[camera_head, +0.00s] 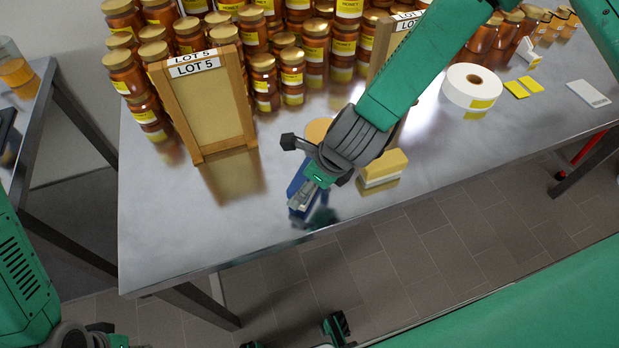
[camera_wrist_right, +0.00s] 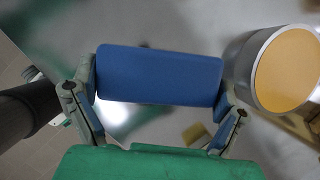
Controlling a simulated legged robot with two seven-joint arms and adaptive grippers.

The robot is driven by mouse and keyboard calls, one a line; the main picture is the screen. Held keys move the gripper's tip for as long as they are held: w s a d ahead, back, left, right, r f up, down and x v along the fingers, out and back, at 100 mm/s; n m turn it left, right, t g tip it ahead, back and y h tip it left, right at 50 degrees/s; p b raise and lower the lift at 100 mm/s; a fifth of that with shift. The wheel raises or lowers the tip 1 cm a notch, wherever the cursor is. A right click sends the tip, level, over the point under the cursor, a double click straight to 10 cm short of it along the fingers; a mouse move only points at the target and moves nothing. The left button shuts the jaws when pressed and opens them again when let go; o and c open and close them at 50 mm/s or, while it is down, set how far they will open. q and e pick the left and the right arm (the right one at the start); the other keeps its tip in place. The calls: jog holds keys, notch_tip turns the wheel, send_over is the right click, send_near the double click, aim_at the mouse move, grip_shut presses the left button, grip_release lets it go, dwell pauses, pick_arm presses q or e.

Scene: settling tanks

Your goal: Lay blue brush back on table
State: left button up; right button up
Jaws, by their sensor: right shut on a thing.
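My right gripper (camera_head: 312,184) reaches down over the front part of the steel table (camera_head: 225,235). It is shut on the blue brush (camera_head: 297,178), whose blue block (camera_wrist_right: 158,76) spans between the two fingers in the right wrist view. The gripper partly hides the brush in the head view, and its bristles are not clear. The brush is over or at the tabletop; I cannot tell whether it touches. My left gripper (camera_head: 294,336) is only partly in view at the bottom edge, its fingertips apart and nothing seen between them.
An orange-topped round container (camera_wrist_right: 287,70) stands close beside the brush. A yellow block with a white underside (camera_head: 381,168) lies just right of my gripper. A wooden LOT 5 board (camera_head: 210,110), honey jars (camera_head: 265,80) and a label roll (camera_head: 473,87) stand behind. The front left tabletop is clear.

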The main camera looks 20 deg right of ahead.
jog(key=o, duration=0.8)
jog(key=shift+a, duration=0.2)
jog(key=shift+o, duration=0.2)
jog(key=shift+a, duration=0.2)
jog(key=shift+d+r, duration=0.2)
jog(key=shift+r, duration=0.1)
jog(key=v, duration=1.1)
pick_arm(q)
jog(key=shift+a+r+p, duration=0.25)
jog(key=shift+r+p, duration=0.1)
jog(key=shift+p, duration=0.1)
pick_arm(e)
jog(key=s+d+f+n+g+h, duration=0.1)
jog(key=s+d+f+n, duration=0.5)
jog(key=n, duration=0.8)
jog(key=s+d+f+n+g+h, duration=0.2)
jog(key=s+d+f+n, duration=0.4)
jog(key=s+f+n, duration=0.5)
jog(key=s+n, duration=0.1)
jog(key=n, duration=0.2)
jog(key=shift+d, duration=0.3)
